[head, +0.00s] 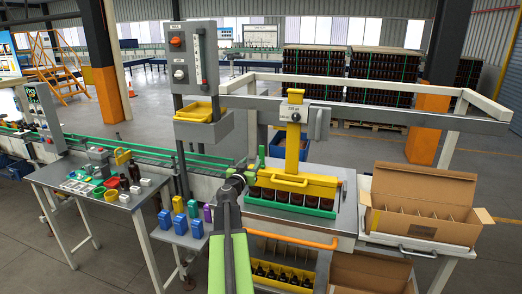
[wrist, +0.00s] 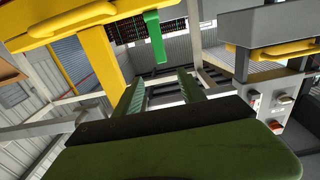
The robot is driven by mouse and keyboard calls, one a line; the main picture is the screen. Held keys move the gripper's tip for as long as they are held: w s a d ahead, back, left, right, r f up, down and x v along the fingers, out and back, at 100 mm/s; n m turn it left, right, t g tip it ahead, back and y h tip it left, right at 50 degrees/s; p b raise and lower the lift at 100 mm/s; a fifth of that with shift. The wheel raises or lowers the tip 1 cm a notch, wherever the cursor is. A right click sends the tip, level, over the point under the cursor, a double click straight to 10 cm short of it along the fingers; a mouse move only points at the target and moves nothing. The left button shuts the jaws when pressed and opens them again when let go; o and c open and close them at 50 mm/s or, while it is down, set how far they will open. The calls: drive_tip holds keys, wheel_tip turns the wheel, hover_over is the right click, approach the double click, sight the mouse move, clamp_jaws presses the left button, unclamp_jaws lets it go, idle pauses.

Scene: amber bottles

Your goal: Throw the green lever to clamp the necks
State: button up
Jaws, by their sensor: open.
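The green lever (head: 261,157) stands upright at the left end of the yellow clamp head (head: 292,185). The lever also shows in the wrist view (wrist: 155,36), ahead of my fingers. Dark amber bottles (head: 283,197) stand in a row in a green tray (head: 290,208) under the clamp head. Their necks are hidden by the head. My gripper (head: 248,177) is just left of the lever in the head view. In the wrist view my gripper (wrist: 160,88) has its two green fingers apart with nothing between them. The lever appears beyond the fingertips, not touching them.
A yellow column (head: 293,140) rises behind the clamp head, under a grey crossbeam (head: 350,113). A post with a control box and yellow bin (head: 195,111) stands left. An open divided carton (head: 420,205) is at right. Blue and purple blocks (head: 193,208) sit on the left shelf.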

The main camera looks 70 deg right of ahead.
sight(262, 148)
drive_tip(key=d, duration=1)
drive_tip(key=w+d, duration=0.1)
drive_tip(key=d, duration=0.4)
drive_tip(key=shift+d, duration=0.3)
clamp_jaws()
idle(0.4)
